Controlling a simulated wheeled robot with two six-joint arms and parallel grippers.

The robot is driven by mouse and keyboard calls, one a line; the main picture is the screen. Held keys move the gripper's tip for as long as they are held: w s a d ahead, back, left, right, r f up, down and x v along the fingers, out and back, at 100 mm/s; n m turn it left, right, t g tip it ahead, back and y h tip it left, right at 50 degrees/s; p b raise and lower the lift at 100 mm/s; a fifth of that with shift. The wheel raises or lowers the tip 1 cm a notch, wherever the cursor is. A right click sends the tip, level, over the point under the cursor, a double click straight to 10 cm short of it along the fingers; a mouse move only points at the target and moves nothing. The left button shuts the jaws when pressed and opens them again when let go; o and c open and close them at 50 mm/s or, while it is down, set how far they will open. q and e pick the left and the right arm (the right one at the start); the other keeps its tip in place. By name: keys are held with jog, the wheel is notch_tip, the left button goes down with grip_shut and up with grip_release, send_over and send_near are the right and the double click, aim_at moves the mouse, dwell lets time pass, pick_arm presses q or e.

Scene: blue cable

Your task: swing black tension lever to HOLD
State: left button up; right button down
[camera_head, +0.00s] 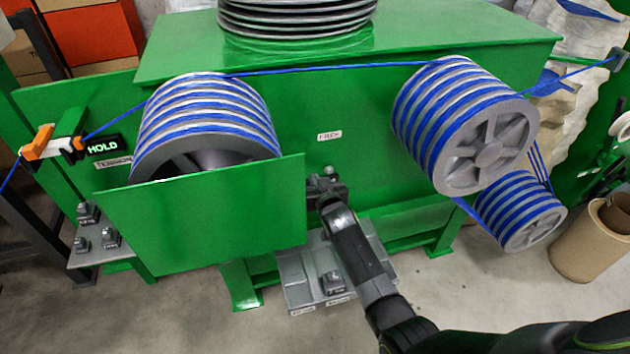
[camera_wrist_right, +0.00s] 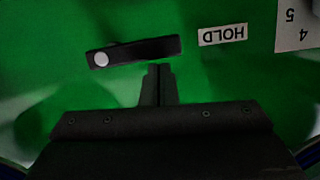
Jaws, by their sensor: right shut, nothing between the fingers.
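The black tension lever (camera_wrist_right: 140,50) shows in the right wrist view, lying nearly level, with a pale round cap at its left end. Its free end points right, toward a white HOLD label (camera_wrist_right: 222,35) that reads upside down. My right gripper (camera_wrist_right: 160,70) is shut and empty, its tips just below the lever's middle; contact is unclear. In the head view my right gripper (camera_head: 324,186) reaches in beside a green panel (camera_head: 205,215), which hides the lever and probably its fingertips. My left gripper is not in view.
A lit HOLD sign (camera_head: 103,147) stands at the left of the green machine. A FREE label (camera_head: 329,136) is on its front. Blue cable winds around a left drum (camera_head: 207,110) and a right drum (camera_head: 470,125). A grey pedal plate (camera_head: 300,280) lies below my right arm.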

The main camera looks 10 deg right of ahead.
jog(key=shift+f, duration=0.1)
dwell(0.5)
notch_tip(320, 180, up, 5)
jog(key=p, duration=0.4)
jog(key=f+v, duration=0.1)
jog(key=v, duration=0.8)
jog(key=shift+s, duration=0.55)
jog(key=shift+a+r, duration=0.1)
